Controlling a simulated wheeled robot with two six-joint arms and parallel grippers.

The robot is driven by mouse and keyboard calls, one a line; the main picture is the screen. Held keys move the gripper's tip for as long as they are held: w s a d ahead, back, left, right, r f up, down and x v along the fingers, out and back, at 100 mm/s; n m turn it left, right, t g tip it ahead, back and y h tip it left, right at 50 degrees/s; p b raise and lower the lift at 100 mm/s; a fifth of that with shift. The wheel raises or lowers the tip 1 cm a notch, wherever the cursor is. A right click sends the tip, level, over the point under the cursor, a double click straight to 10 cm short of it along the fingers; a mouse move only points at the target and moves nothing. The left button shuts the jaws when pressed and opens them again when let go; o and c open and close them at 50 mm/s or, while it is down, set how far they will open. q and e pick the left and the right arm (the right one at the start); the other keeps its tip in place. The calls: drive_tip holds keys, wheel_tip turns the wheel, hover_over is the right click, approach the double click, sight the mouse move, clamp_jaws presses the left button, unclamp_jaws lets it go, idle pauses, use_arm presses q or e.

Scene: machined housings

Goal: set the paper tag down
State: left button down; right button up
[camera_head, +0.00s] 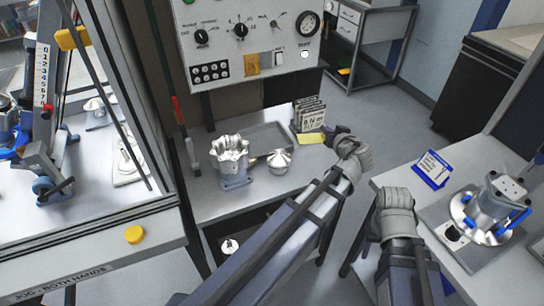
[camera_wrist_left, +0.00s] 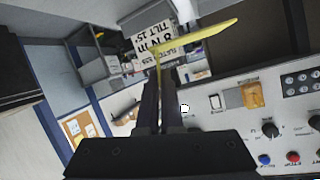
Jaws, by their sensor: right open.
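The yellow paper tag (camera_head: 311,139) is at the fingertips of my left gripper (camera_head: 331,136), over the right back part of the middle bench. In the left wrist view, the tag (camera_wrist_left: 205,38) stands out from between the two closed fingers (camera_wrist_left: 160,105), seen nearly edge-on with a bend near the fingertips. The gap between tag and bench top is hard to judge. My right gripper (camera_head: 393,192) is at the left edge of the right table, apart from the tag. Its fingers are mostly hidden behind its wrist.
A machined housing (camera_head: 232,165), a round metal part (camera_head: 280,160) and a grey tray (camera_head: 262,137) stand on the middle bench (camera_head: 215,208). White printed cards (camera_head: 310,115) stand behind the tag. The right table carries a blue card holder (camera_head: 432,170) and a clamped housing (camera_head: 490,208). A control panel (camera_head: 250,45) hangs above.

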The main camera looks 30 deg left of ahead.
use_arm(q)
drive_tip(key=w+m+h, duration=0.1)
drive_tip(key=w, duration=0.2)
drive_tip(key=b, duration=0.6)
hover_over(322, 155)
drive_tip(key=shift+t, duration=0.4)
wheel_tip(322, 155, down, 6)
drive_tip(key=shift+f, duration=0.15)
drive_tip(key=shift+f, duration=0.1)
wheel_tip(322, 155, down, 4)
drive_tip(key=b, duration=0.4)
drive_tip(key=shift+r, duration=0.25)
drive_tip(key=shift+f, duration=0.2)
drive_tip(key=c, duration=1.1)
unclamp_jaws()
drive_tip(key=shift+r, duration=0.2)
